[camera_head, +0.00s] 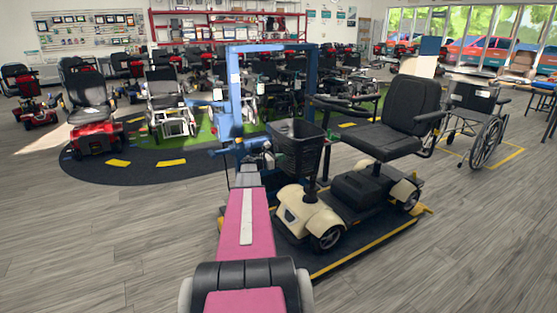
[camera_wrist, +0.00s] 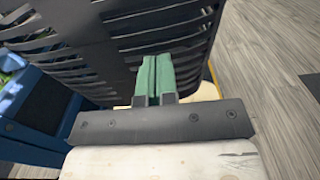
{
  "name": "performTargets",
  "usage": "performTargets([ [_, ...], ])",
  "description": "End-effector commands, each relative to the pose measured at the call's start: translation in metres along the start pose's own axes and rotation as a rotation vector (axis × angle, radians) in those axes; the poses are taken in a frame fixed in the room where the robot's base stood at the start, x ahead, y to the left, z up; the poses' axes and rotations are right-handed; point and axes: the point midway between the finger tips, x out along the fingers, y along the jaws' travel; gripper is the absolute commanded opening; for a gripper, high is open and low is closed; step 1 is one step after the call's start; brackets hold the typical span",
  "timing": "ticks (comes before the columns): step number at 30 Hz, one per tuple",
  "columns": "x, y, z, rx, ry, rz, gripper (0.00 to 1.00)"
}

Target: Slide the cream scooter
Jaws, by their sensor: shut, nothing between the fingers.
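The cream scooter (camera_head: 310,216) stands on a dark mat with yellow edging, right of centre in the head view. It has cream front and rear covers, a black seat and a black front basket (camera_head: 296,150). In the wrist view the slatted dark basket (camera_wrist: 215,28) fills the upper middle, with a bit of cream body (camera_wrist: 207,92) below it. My gripper (camera_wrist: 154,66) has green fingers, closed together and empty, pointing at the basket. They are at or very near the basket; contact cannot be told. In the head view I cannot make out the fingers clearly.
A blue frame (camera_head: 234,85) stands behind the scooter's front. A wheelchair (camera_head: 485,122) is parked to the right in a yellow-marked bay. A red scooter (camera_head: 95,138) and other mobility chairs stand at the left and back. The wooden floor (camera_head: 450,255) at front right is clear.

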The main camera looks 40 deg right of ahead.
Motion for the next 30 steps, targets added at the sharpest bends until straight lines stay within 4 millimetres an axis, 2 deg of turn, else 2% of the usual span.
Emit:
performTargets([
  [1,0.007,0.001,0.001,0.0,-0.003,-0.003,0.0],
  [7,0.009,0.002,0.001,-0.001,-0.004,-0.004,0.0],
  [13,-0.004,0.0,0.001,-0.001,-0.005,-0.002,0.0],
  [30,-0.113,-0.004,0.0,0.0,-0.001,0.003,0.0],
])
